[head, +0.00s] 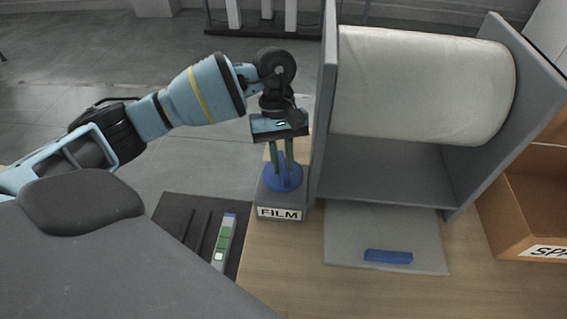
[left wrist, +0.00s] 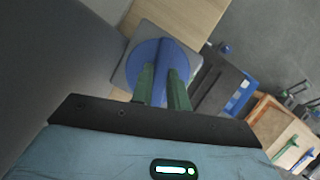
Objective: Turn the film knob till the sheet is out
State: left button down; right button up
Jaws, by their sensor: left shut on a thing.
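The film knob (head: 283,181) is a blue disc with a raised grip, on a grey base (head: 268,199) labelled FILM, left of the roll holder. My left gripper (head: 282,161) points down at it and is shut on its grip. The left wrist view shows the blue knob (left wrist: 136,66) with the grip between the two green fingers (left wrist: 162,84). A whitish film roll (head: 425,85) lies between grey side panels. A pale grey flat sheet or mat (head: 350,243) lies in front below it; I cannot tell whether it joins the roll. My right gripper is not in view.
A blue bar (head: 388,257) lies on the pale flat area. A dark tray (head: 174,213) with a green-and-white tool (head: 224,240) is left of the knob. An open cardboard box (head: 533,200) is at the right. The holder's left panel (head: 325,110) stands close beside my gripper.

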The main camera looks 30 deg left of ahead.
pick_arm(q)
jog(key=shift+m+b, duration=0.3)
jog(key=shift+m, duration=0.1)
jog(key=shift+r, duration=0.1)
jog(key=c, duration=1.4)
grip_release()
jog(key=shift+o, duration=0.2)
jog(key=v, duration=0.7)
jog(key=shift+w+r, duration=0.25)
jog(key=shift+r, duration=0.1)
